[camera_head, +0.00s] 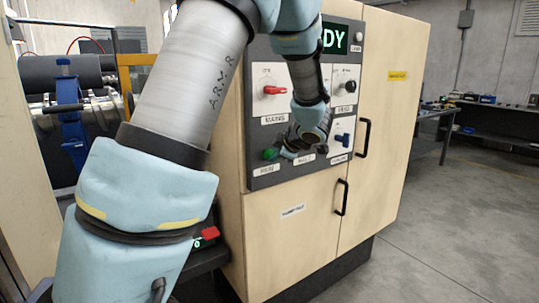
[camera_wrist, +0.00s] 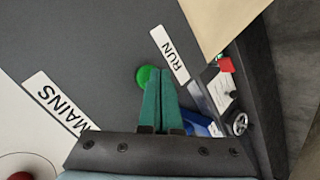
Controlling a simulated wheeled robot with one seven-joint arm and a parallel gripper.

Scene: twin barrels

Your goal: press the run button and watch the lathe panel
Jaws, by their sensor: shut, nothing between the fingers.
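The lathe panel (camera_head: 262,100) is a grey plate on a pale wooden cabinet. Its screen (camera_head: 335,39) shows green letters "DY"; my arm hides the rest. The green run button (camera_head: 270,154) is at the panel's lower left. In the wrist view the button (camera_wrist: 142,77) lies beside the RUN label (camera_wrist: 170,53), partly covered by my fingertips. My gripper (camera_wrist: 159,70) is shut and empty, its green fingers together at the button. I cannot tell whether they touch it. In the head view my gripper (camera_head: 285,153) is just right of the button.
The panel also carries a red switch (camera_head: 272,90), a black knob (camera_head: 349,86) and a blue switch (camera_head: 343,139). The MAINS label (camera_wrist: 60,105) shows in the wrist view. Black door handles (camera_head: 341,197) stick out below. Open floor (camera_head: 440,220) lies to the right.

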